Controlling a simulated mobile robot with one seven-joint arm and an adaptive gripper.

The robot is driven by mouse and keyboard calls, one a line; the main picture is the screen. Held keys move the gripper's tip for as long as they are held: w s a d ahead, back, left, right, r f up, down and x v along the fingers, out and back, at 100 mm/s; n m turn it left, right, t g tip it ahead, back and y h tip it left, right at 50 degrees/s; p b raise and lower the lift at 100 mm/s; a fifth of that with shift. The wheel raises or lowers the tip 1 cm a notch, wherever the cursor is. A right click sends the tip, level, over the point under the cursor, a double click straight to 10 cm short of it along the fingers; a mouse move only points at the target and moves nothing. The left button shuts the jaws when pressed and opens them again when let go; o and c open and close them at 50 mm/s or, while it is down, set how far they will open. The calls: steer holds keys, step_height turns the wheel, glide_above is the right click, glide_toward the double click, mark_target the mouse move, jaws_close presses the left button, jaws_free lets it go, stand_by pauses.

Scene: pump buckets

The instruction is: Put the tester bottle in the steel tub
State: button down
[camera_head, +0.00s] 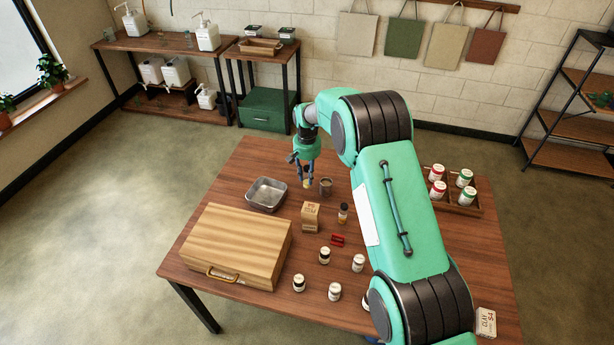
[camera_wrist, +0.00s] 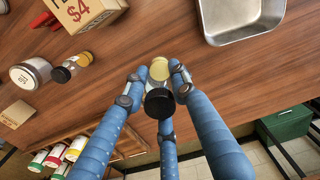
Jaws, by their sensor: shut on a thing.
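My gripper (camera_wrist: 157,92) is shut on a small clear bottle with a black cap (camera_wrist: 158,104) and a yellow part at its far end. I take this to be the tester bottle; no label on it is readable. In the head view my gripper (camera_head: 305,177) points down over the table, with the yellow part (camera_head: 306,184) showing between the fingers. The steel tub (camera_head: 266,194) is an empty, shallow, rectangular pan to the left of my gripper. It also shows at the upper right of the wrist view (camera_wrist: 241,24). The bottle is outside the tub.
A $4 box (camera_head: 310,216), an amber bottle (camera_head: 343,213), a red clip (camera_head: 338,240) and several jars stand nearer. A wooden case (camera_head: 237,245) lies in front of the tub. A crate (camera_head: 466,209) holds several bottles.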

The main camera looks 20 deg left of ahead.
steer(key=shift+a, duration=0.1)
steer(key=s+a+m, duration=0.2)
steer(key=s+a, duration=0.1)
steer(key=a, duration=0.5)
steer(key=s+a+m+b, duration=0.1)
steer(key=s+a+m, duration=0.1)
steer(key=a, duration=0.7)
steer(key=shift+s+r, duration=0.3)
steer(key=shift+s, duration=0.1)
steer(key=shift+f, duration=0.1)
glide_above(265, 204)
step_height(265, 204, down, 6)
steer(key=shift+b, duration=0.35)
steer(key=shift+f, duration=0.1)
steer(key=shift+w+f, duration=0.1)
steer(key=shift+f, duration=1.7)
steer(key=shift+f, duration=0.15)
